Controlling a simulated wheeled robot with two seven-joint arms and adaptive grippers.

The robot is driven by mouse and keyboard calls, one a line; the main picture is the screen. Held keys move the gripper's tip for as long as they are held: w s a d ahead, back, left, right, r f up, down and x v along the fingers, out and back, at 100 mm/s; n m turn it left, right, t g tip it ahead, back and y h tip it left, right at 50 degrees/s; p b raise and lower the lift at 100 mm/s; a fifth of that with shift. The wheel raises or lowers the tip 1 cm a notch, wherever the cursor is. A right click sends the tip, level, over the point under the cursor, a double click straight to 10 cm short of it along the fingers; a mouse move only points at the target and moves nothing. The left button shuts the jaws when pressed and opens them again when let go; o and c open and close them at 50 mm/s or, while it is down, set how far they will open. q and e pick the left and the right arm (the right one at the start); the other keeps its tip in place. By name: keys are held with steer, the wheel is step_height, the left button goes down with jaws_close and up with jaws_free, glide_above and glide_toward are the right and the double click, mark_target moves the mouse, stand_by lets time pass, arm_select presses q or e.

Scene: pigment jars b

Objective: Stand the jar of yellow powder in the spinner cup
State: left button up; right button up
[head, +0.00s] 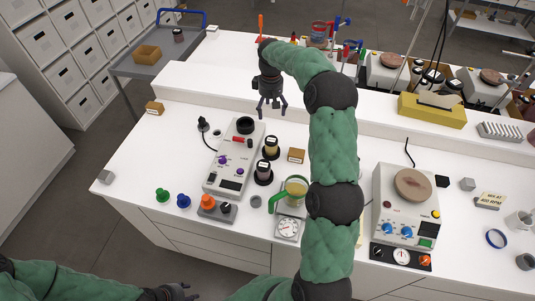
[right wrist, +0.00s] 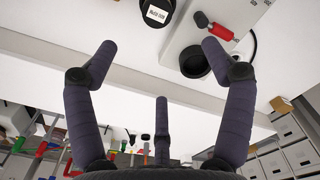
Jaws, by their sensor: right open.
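The jar of yellow powder (head: 271,144) stands upright in a black round base on the white bench, right of the spinner. The spinner cup (head: 245,125) is a black round cup at the far end of a beige control box (head: 225,172); it looks empty. In the right wrist view the cup (right wrist: 195,62) lies between my fingers' reach, with a labelled black jar top (right wrist: 158,12) at the upper edge. My right gripper (head: 271,108) is open and empty, behind and above the cup and jar. My left gripper (head: 176,292) is low at the front edge; its fingers are unclear.
A second jar (head: 263,170) with a pale powder stands just in front of the yellow one. A raised white ledge (head: 210,88) runs behind. The bench's left part is mostly clear.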

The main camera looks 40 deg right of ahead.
steer(key=b, duration=0.6)
glide_above(271, 139)
step_height(271, 139, down, 7)
steer(key=f, duration=0.5)
steer(key=shift+w+a+f+b, duration=0.1)
steer(key=shift+a+f+b, duration=0.2)
steer(key=shift+f, duration=0.1)
steer(key=shift+d+f+b, duration=0.15)
steer(key=shift+f+b, duration=0.05)
steer(key=shift+f, duration=1.2)
steer(key=shift+d+f+b, duration=0.1)
steer(key=shift+f+b, duration=0.05)
steer(key=shift+f, duration=1.2)
steer(key=c, duration=1.7)
